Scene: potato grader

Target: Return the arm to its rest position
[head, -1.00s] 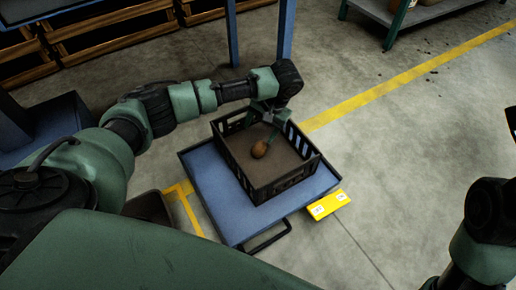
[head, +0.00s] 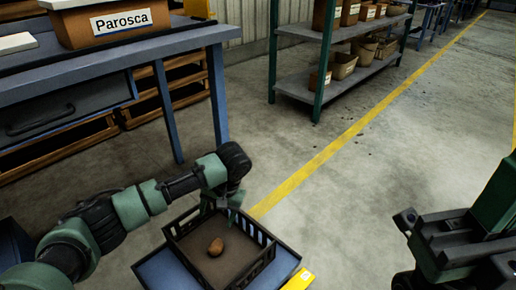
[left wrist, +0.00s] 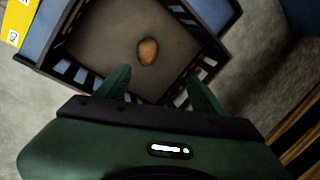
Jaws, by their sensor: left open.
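My left gripper (head: 228,204) is over the far edge of a black slatted crate (head: 258,268) in the head view. It is open and empty; its two green fingers (left wrist: 158,84) stand apart in the left wrist view. A single brown potato (head: 216,247) lies on the crate's brown floor, clear of the fingers. The potato also shows in the left wrist view (left wrist: 148,51). My right arm comes in at the right of the head view, with a dark end part (head: 440,238); its finger state is unclear.
The crate stands on a blue platform (head: 286,262) with a yellow label (head: 298,281). A blue bench (head: 110,57) with a box marked Parosca (head: 108,22) is at upper left. A green-framed shelf (head: 318,85) holds bins. Floor right of the yellow line is clear.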

